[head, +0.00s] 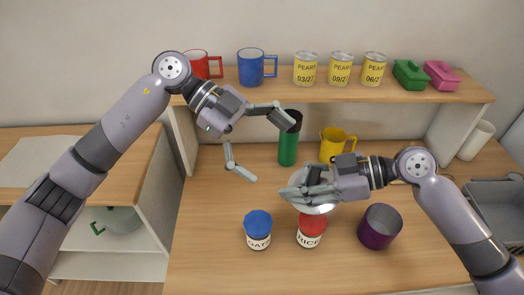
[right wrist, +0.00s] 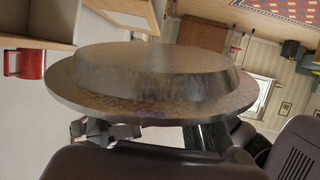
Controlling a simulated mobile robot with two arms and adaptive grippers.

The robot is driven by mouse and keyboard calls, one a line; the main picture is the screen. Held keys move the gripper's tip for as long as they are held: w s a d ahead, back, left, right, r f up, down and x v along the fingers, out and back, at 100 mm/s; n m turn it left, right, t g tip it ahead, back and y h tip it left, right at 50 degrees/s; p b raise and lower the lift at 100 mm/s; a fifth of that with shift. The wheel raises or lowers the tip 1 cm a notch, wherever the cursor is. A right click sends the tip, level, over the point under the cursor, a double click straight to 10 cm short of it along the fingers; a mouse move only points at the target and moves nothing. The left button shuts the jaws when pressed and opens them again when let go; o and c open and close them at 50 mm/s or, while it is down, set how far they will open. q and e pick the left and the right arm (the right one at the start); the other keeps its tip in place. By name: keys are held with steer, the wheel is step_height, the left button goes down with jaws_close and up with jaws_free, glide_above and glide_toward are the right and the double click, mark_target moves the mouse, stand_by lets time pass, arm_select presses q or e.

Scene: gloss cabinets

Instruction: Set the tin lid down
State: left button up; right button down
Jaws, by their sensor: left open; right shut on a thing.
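The tin lid (right wrist: 155,75) is a round grey metal disc with a raised middle and a flat rim, large in the right wrist view. In the head view its pale surface (head: 322,209) shows partly beneath my right gripper (head: 300,188), whose fingers hide much of it. My right gripper is shut on the lid and holds it above the counter, behind the red-lidded jar. My left gripper (head: 262,145) is open and empty, left of the green cylinder, with its fingers spread wide.
A blue-lidded jar (head: 258,231), a red-lidded jar (head: 310,232) and a purple pot (head: 380,228) stand on the counter. A green cylinder (head: 289,145) and yellow mug (head: 337,146) stand behind. A shelf (head: 350,96) holds mugs and cans. The counter's left front is clear.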

mark_target(313, 180)
arm_select(q)
steer(key=d+f, duration=0.2)
steer(key=d, duration=0.1)
steer(key=s+d+f+n+h, duration=0.1)
steer(key=d+f, duration=0.1)
steer(key=d, duration=0.1)
steer(key=s+d+f+h, duration=0.1)
steer(key=d+f, duration=0.1)
steer(key=d, duration=0.1)
steer(key=shift+s, duration=0.15)
steer(key=shift+c, duration=0.5)
steer(key=c, duration=1.2)
arm_select(e)
steer(key=shift+s+r, duration=0.1)
arm_select(q)
steer(key=o, duration=1.3)
steer(key=shift+a, duration=0.1)
